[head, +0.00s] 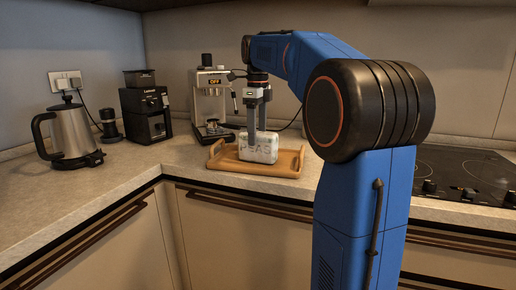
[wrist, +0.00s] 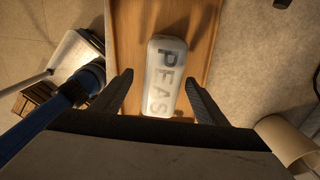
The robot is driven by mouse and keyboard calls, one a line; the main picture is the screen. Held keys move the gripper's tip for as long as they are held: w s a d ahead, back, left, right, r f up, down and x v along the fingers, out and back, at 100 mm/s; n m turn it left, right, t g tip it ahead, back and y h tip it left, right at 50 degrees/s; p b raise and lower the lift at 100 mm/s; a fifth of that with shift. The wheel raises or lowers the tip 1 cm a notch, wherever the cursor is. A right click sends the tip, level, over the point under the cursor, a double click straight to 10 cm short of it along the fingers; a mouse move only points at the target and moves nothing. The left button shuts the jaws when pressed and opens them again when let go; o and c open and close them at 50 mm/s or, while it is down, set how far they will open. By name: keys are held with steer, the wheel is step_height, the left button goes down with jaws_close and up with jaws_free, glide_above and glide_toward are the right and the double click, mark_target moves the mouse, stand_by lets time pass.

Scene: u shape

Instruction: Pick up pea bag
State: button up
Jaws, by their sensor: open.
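The pea bag (head: 262,149) is a pale grey, rounded block lettered "PEAS". It lies on a wooden tray (head: 227,167) on the counter. In the wrist view the pea bag (wrist: 165,75) lies lengthwise between the fingers, with its near end close to the gripper body. My gripper (head: 254,138) points down at the pea bag in the head view. In the wrist view my gripper (wrist: 160,84) is open, one finger on each side of the bag, with a visible gap on both sides. I cannot tell how far the fingertips reach down its sides.
A coffee machine (head: 212,100) stands behind the tray. A black grinder (head: 147,112) and a steel kettle (head: 70,133) stand to the left. A black cooktop (head: 465,172) is on the right. The counter left of the tray (head: 150,160) is clear.

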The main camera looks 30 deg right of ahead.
mark_target(258, 145)
steer(key=shift+w+d+f, duration=0.1)
steer(key=shift+f, duration=1.15)
steer(key=shift+d+f, duration=0.1)
steer(key=shift+f, duration=1.15)
steer(key=c, duration=1.5)
steer(key=shift+o, duration=0.2)
